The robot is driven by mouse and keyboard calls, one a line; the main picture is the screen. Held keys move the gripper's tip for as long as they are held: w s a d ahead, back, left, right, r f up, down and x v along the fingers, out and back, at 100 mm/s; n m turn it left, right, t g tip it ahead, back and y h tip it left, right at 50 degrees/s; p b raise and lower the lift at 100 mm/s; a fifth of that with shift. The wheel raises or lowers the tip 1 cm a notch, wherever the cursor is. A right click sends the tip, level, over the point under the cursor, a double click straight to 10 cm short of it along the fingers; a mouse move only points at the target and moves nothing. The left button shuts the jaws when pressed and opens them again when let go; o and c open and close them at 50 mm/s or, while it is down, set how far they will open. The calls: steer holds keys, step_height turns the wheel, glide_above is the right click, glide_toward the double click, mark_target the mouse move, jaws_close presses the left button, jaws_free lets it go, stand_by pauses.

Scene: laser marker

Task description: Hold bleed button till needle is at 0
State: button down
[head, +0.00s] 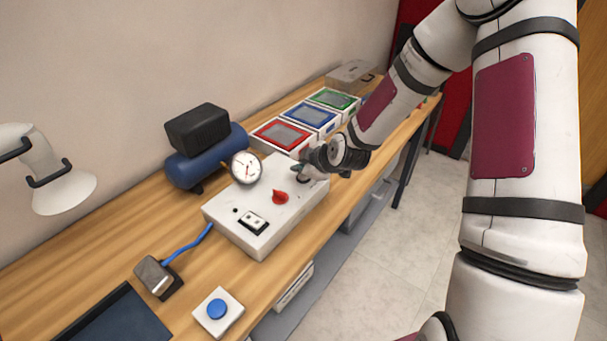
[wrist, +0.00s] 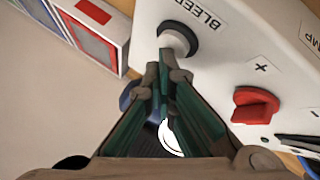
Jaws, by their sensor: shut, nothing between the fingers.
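The white control box (head: 240,218) stands on the bench. In the wrist view its bleed button (wrist: 174,42) is a pale cap in a black ring beside the word BLEED. In the head view my gripper hides the button. My gripper (head: 303,172) is over the box's far right end. In the wrist view its green fingers (wrist: 164,75) are shut and empty, with tips close to the button; I cannot tell whether they touch it. The round white gauge (head: 246,167) stands at the box's back edge, partly hidden in the wrist view (wrist: 172,140). Its needle reading is too small to tell.
A red knob (head: 280,197) and a switch (head: 253,222) are on the box. A blue compressor tank (head: 208,160) stands behind it. Red, blue and green framed boxes (head: 283,135) line the bench beyond. A blue push button (head: 217,309) and a pedal-like device (head: 158,277) are nearer.

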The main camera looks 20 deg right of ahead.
mark_target(301, 177)
steer(key=shift+r+p, duration=0.4)
steer(key=shift+r, duration=0.45)
steer(key=shift+r, duration=0.15)
steer(key=shift+r+p, duration=1.2)
steer(key=shift+r, duration=1.15)
